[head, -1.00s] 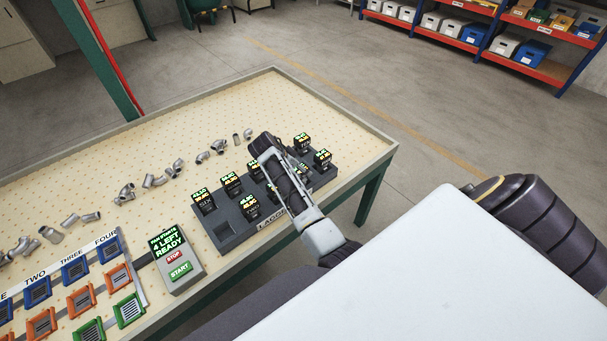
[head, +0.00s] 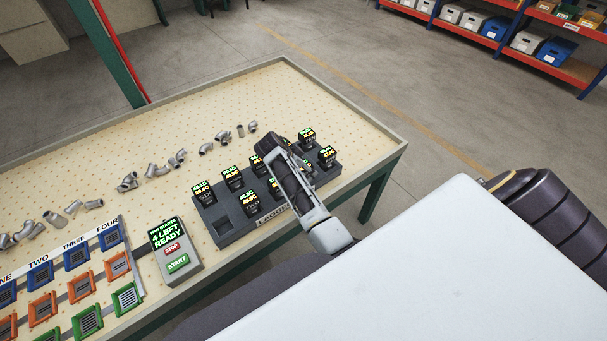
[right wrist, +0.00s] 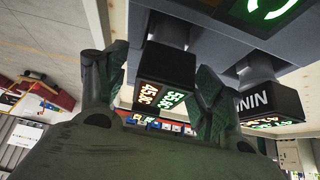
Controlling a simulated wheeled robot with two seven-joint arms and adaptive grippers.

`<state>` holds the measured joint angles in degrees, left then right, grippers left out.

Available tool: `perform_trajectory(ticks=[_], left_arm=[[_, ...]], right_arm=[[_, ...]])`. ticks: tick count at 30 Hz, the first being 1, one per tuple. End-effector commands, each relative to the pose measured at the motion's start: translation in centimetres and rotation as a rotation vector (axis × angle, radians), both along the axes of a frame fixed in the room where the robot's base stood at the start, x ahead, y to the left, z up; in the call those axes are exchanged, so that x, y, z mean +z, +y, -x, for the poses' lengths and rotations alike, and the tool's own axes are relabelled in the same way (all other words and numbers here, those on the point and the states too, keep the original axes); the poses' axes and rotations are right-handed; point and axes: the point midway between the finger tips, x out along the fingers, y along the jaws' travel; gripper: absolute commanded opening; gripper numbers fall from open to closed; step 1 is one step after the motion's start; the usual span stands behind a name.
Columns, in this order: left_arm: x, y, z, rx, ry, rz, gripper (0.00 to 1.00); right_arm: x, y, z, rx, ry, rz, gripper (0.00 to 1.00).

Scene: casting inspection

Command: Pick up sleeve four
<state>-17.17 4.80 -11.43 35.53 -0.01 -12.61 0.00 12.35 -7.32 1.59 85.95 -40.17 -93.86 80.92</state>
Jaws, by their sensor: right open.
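Grey metal castings lie in a loose line across the pegboard bench. Among them, a short straight tube (head: 241,130) stands near the back, and a wider tube (head: 57,221) lies at the left; I cannot read any number on them. My right gripper (right wrist: 158,82) is open at the dark logger rack (head: 222,229). In the right wrist view a black block with lit digits (right wrist: 162,82) shows between its fingers; contact cannot be told. In the head view my right arm covers part of the rack. My left gripper is not in view.
Several black blocks with lit displays stand in the rack, one being (head: 233,178). A control box (head: 172,250) with START and STOP buttons stands left of it. A labelled board (head: 133,262) holds blue, orange and green frames. Bare pegboard (head: 330,115) lies behind the rack.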

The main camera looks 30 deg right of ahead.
Motion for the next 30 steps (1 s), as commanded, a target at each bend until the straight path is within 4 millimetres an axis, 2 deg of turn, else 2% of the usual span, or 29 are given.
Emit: perform_trajectory(ticks=[3, 17, 30], left_arm=[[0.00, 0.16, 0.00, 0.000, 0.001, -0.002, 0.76], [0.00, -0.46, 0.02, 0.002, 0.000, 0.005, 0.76], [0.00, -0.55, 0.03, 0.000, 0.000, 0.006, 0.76]], right_arm=[[0.02, -0.02, -0.01, 0.000, 0.000, 0.000, 0.65], [0.04, -0.03, -0.03, 0.000, 0.000, 0.000, 0.06], [0.64, -0.39, -0.41, 0.001, -0.003, 0.002, 0.06]])
